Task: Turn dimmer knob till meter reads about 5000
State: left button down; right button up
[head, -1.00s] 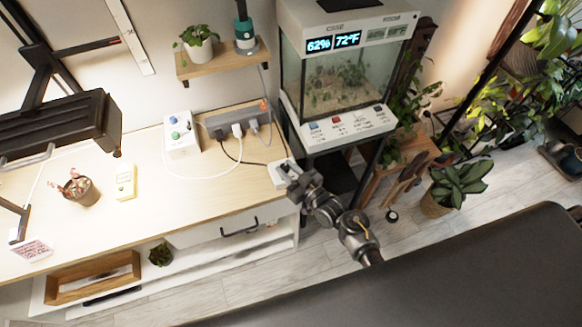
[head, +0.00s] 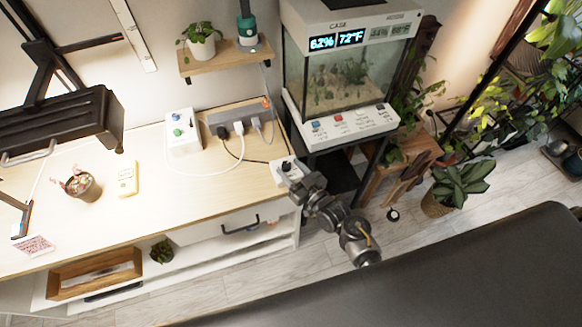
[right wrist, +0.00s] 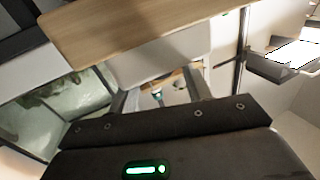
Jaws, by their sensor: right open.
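A white box (head: 279,179) with a dark knob (head: 286,166) on top sits at the right front corner of the wooden desk; I take it for the dimmer. My right gripper (head: 293,184) is open at the box's front right side, empty as far as I can see. Its fingers hide part of the box, and I cannot tell whether they touch it. In the right wrist view the finger area (right wrist: 165,92) shows below a pale block. A small yellow device (head: 126,180), likely the meter, lies on the desk; its reading is too small to read. My left gripper is not in view.
A white box with green and blue knobs (head: 182,143) and a grey power strip (head: 238,118) with cables stand behind. A terrarium (head: 345,80) is right of the desk. A dark lamp (head: 65,122) hangs at left above a small pot (head: 85,189).

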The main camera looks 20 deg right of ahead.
jog(key=b+v, duration=0.2)
jog(key=v, duration=0.7)
jog(key=shift+s, duration=0.35)
jog(key=shift+d, duration=0.1)
jog(key=s+d+f+m+g+h, duration=0.1)
jog(key=s+f+g+h, duration=0.3)
jog(key=f, duration=0.8)
jog(key=s+d+f+m+g, duration=0.1)
jog(key=s+d+f+g, duration=0.15)
jog(key=s+f, duration=0.7)
jog(key=s+d+f+g+h+b, duration=0.1)
jog(key=s+d+f+g, duration=0.2)
jog(key=s+f, duration=0.7)
jog(key=s+d+f+g+h+b, duration=0.1)
jog(key=s+d+f+g, duration=0.3)
jog(key=s+f, duration=0.7)
jog(key=shift+s+f+n+g+h, duration=0.3)
jog(key=shift+s+g+h, duration=0.1)
jog(key=shift+s+g, duration=0.7)
jog(key=shift+a, duration=0.1)
